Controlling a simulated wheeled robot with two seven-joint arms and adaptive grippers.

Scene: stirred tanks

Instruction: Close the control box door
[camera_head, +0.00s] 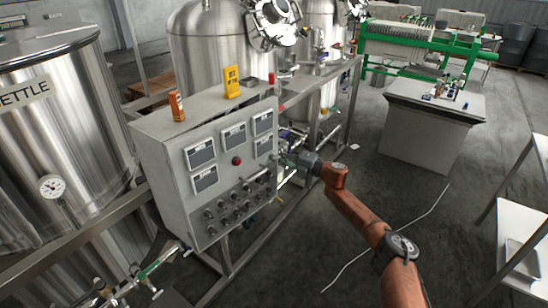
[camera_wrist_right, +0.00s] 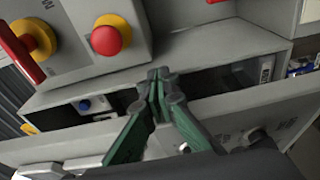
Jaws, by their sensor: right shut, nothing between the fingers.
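The grey control box (camera_head: 155,150) stands left of centre in the head view. Its front door (camera_head: 222,185) carries several small displays, a red button and rows of knobs. My right gripper (camera_head: 284,158) is at the right edge of this front, and the exact contact is hidden. In the right wrist view my right gripper (camera_wrist_right: 160,78) is shut and empty, with its green fingers together. There the fingertips are over a dark gap (camera_wrist_right: 205,82) between grey panels, with small parts inside. I cannot tell how far the door stands open. My left gripper is out of view.
An orange carton (camera_head: 177,105) and a yellow sign (camera_head: 231,82) stand on the box. A steel kettle (camera_head: 60,110) is at left, with steel tanks (camera_head: 210,50) behind. The floor (camera_head: 310,235) in front is mostly clear. A red button (camera_wrist_right: 107,40) shows in the wrist view.

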